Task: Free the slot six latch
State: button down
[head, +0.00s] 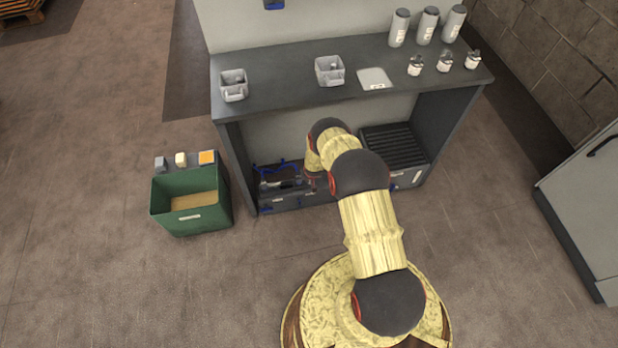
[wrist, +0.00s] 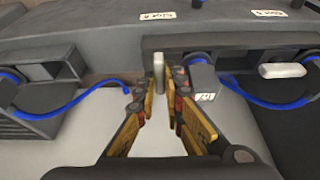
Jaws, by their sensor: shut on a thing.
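In the wrist view my gripper (wrist: 160,92) reaches forward, its yellow and black fingers on either side of a small upright pale grey latch lever (wrist: 158,70). The fingers are shut on this lever, which stands at the front edge of a dark grey slot unit (wrist: 215,38). A white label (wrist: 158,16) sits above it, too small to read surely. In the head view my arm reaches under the bench to the low unit (head: 278,203); the lever and fingertips are mostly hidden there.
Blue cables (wrist: 85,98) loop left and right of the lever. Another pale handle (wrist: 282,70) lies to the right. The dark bench (head: 290,90) overhangs my arm, with grey bins and bottles on top. A green crate (head: 188,226) stands to the left. Floor in front is clear.

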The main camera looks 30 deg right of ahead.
jog(key=c, duration=2.2)
grip_release()
jog(key=shift+o, duration=0.2)
jog(key=v, duration=1.2)
jog(key=shift+s+a, duration=0.1)
jog(key=shift+s, duration=0.05)
